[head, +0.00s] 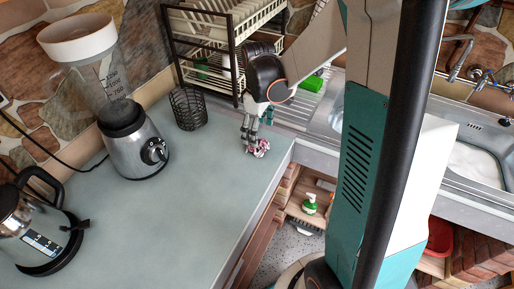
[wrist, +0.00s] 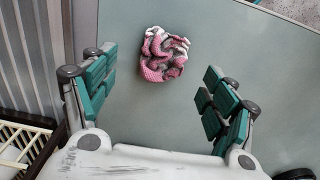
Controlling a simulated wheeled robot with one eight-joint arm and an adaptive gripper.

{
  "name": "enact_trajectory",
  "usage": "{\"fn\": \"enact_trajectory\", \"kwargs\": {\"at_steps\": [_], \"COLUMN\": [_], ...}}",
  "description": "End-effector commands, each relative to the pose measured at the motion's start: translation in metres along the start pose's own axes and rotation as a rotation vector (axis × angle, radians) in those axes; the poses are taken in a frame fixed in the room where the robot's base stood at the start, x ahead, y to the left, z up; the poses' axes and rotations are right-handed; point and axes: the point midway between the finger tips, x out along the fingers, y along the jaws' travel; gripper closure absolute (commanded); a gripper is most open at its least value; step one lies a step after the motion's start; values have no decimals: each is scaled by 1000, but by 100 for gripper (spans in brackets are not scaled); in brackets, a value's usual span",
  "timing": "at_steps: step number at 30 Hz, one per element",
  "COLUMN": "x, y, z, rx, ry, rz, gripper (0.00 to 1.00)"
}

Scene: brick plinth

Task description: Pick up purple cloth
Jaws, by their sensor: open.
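The cloth (wrist: 164,54) is a small crumpled bundle, pink and white with dark grey patches, lying on the grey-green counter (wrist: 250,60). In the head view the cloth (head: 261,148) sits near the counter's right corner, by the sink side. My gripper (wrist: 155,95) is open and empty, its green-padded fingers wide apart. In the wrist view the cloth lies between and beyond the fingertips, with a gap to each finger. In the head view my gripper (head: 250,142) points down right at the cloth and partly overlaps it; whether they touch cannot be told.
A blender (head: 135,140) and a kettle (head: 35,225) stand to the left. A sink (head: 470,165) is at the right. The counter's middle is clear.

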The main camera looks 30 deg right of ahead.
Motion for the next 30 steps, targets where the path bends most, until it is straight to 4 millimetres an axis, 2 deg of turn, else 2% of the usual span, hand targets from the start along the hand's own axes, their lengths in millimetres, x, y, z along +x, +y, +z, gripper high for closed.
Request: {"fn": "enact_trajectory", "kwargs": {"at_steps": [7,15,23,30], "x": [14,52,56,56], "y": [-2,-6,-6,-6], "z": [0,-1,-1,-1], "rx": [-1,-1,0,0], "ry": [0,0,0,0], "rz": [0,0,0,0], "gripper": [22,22,22,48]}}
